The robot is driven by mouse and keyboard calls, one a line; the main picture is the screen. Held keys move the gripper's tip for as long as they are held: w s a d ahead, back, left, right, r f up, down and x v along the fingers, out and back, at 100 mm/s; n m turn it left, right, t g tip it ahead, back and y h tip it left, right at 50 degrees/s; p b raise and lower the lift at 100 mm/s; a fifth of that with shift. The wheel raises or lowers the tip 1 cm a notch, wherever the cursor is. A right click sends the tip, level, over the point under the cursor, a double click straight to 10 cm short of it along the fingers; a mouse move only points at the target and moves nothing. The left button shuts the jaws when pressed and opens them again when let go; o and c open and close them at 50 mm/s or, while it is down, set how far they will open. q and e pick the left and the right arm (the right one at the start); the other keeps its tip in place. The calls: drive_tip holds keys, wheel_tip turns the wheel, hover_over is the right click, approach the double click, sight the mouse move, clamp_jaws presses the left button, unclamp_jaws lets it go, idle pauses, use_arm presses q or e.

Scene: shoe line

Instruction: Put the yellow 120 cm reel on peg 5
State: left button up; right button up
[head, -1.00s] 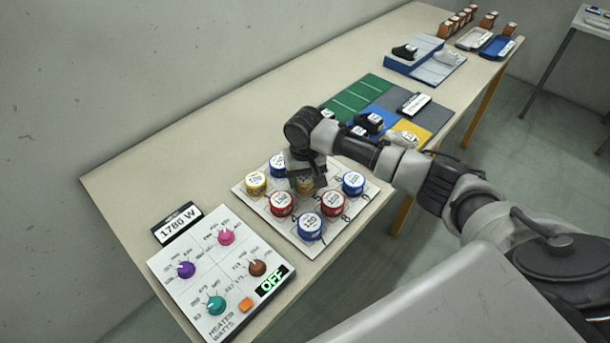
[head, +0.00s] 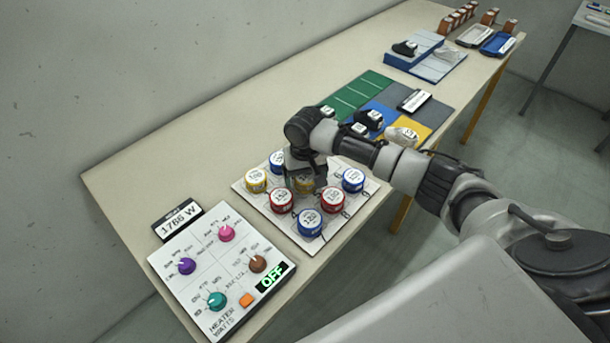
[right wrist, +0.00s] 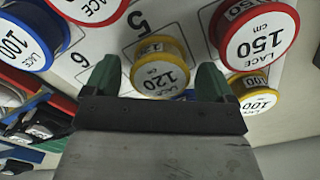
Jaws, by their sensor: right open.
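The yellow 120 cm reel (right wrist: 160,72) stands on the white numbered board (right wrist: 120,40) beside the printed 5 in the right wrist view. My right gripper (right wrist: 160,70) is open, with one green finger on each side of the reel and gaps beside it. In the head view the same yellow reel (head: 304,187) is partly hidden under my right gripper (head: 303,178). The peg inside the reel is hidden. A second yellow reel, marked 100 (right wrist: 253,92), is at the right edge of the board. My left gripper is not in view.
Red reels (head: 281,199) and blue reels (head: 309,222) stand close around the yellow one on the board. A heater panel with knobs (head: 216,300) lies to the front left. Coloured mats with shoes (head: 385,113) lie beyond the board.

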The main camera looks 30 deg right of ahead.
sight(306, 176)
wheel_tip(306, 176, up, 13)
drive_tip(key=shift+b, duration=0.3)
idle(0.4)
